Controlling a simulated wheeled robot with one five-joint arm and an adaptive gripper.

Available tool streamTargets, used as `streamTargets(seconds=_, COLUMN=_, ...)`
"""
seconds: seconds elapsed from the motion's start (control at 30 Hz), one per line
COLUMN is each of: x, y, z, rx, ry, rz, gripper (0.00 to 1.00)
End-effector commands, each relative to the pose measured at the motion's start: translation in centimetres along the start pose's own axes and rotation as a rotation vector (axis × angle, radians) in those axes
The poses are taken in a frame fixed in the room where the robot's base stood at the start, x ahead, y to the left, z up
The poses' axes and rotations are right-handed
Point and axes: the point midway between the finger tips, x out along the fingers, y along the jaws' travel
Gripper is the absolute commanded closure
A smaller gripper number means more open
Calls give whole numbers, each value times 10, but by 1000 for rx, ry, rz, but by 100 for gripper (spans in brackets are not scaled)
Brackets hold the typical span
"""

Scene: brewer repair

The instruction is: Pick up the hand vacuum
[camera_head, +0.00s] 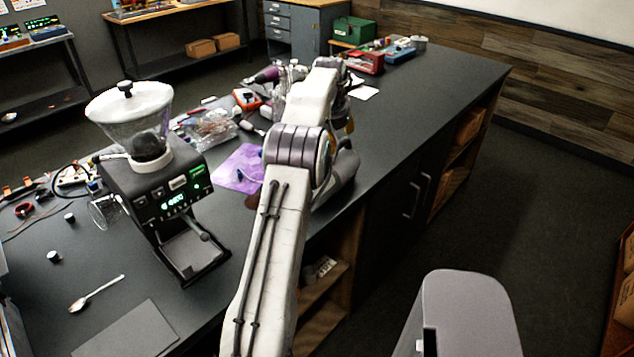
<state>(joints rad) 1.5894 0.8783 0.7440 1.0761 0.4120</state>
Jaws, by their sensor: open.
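A dark grey rounded body with a raised handle, which looks like the hand vacuum (343,176), lies on the dark workbench (425,105) near its front edge. My arm's elbow covers its left part. My gripper (347,112) is beyond the elbow, pointing down above the bench on the far side of the vacuum. It is mostly hidden by my arm, and its fingertips are hard to make out. It is open, and I see nothing held in it. Whether it touches the vacuum cannot be told.
A coffee grinder (160,200) stands left of my arm. A purple cloth (238,168), a bag of parts (208,128) and an orange meter (247,98) lie nearby. A red toolbox (362,62) and green box (353,30) are farther back. The bench's right side is clear.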

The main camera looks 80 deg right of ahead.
Motion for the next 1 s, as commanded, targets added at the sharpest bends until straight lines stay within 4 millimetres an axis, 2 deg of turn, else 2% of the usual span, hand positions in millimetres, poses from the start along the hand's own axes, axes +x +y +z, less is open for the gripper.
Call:
streamTargets(seconds=0.23, x=6, y=1, z=1, rx=59, ry=-7, rz=3, gripper=34)
streamTargets(seconds=1.0, x=59, y=5, z=-5, rx=62, ry=-7, rz=8, gripper=34)
